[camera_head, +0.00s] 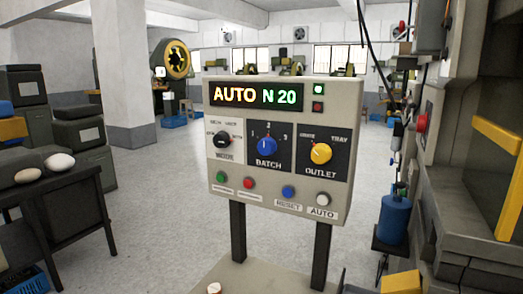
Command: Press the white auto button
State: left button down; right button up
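The white auto button (323,199) is at the lower right of a grey control panel (232,193), above a label reading AUTO. The panel stands upright on two dark posts in the middle of the head view. A blue button (288,192) is to its left above RESET. A red button (249,183) and a green button (221,177) are farther left. The display (254,95) reads AUTO N 20. Neither of my grippers can be made out in this view, and nothing covers the white button.
A large machine (455,215) with a yellow bar (501,185) stands close on the right, beside a blue canister (394,220). A dark table (62,205) with pale rounded objects is at the left. The floor around the panel is mostly clear. A small pale object (214,288) shows at the bottom edge.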

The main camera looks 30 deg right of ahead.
aim_at(322, 200)
jog(key=z, duration=1.45)
